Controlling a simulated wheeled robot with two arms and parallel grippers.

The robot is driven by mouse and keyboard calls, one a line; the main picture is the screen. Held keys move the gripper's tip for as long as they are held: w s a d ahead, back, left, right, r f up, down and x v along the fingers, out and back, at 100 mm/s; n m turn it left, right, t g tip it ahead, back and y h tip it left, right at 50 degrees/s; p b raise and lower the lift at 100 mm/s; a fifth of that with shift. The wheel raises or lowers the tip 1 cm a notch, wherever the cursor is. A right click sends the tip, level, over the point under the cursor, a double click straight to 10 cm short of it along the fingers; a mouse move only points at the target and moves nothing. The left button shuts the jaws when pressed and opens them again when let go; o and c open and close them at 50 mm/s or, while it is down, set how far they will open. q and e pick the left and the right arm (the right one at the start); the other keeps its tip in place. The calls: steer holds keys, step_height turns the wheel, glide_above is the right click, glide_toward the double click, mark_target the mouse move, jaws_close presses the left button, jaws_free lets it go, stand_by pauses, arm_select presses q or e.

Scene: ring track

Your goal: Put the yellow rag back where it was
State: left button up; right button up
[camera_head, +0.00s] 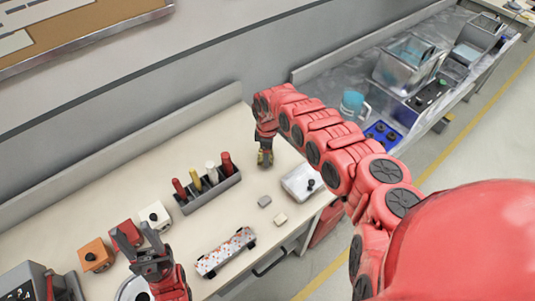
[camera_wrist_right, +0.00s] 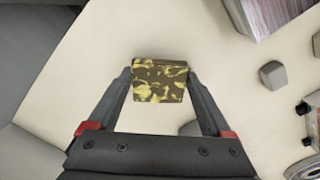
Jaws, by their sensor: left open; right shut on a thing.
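The yellow rag (camera_wrist_right: 160,88) shows in the right wrist view as a small square block, yellow blotched with dark brown. My right gripper (camera_wrist_right: 160,76) is shut on it, one finger at each side. In the head view the rag (camera_head: 264,158) is at the lower end of my right arm, near the back right of the pale table (camera_head: 150,191). I cannot tell whether it touches the tabletop. My left gripper (camera_head: 136,243) is open and empty at the lower left, near the white and red boxes.
A grey rack (camera_head: 212,193) with several upright coloured handles stands left of my right gripper. Two small grey blocks (camera_head: 265,201) (camera_head: 280,219), a patterned skateboard-like piece (camera_head: 226,252) and a clear-lidded box (camera_head: 298,183) lie nearby. A wall panel closes the back.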

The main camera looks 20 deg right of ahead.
steer(key=shift+f, duration=0.65)
steer(key=shift+w, duration=0.1)
steer(key=shift+f, duration=0.15)
steer(key=o, duration=1.1)
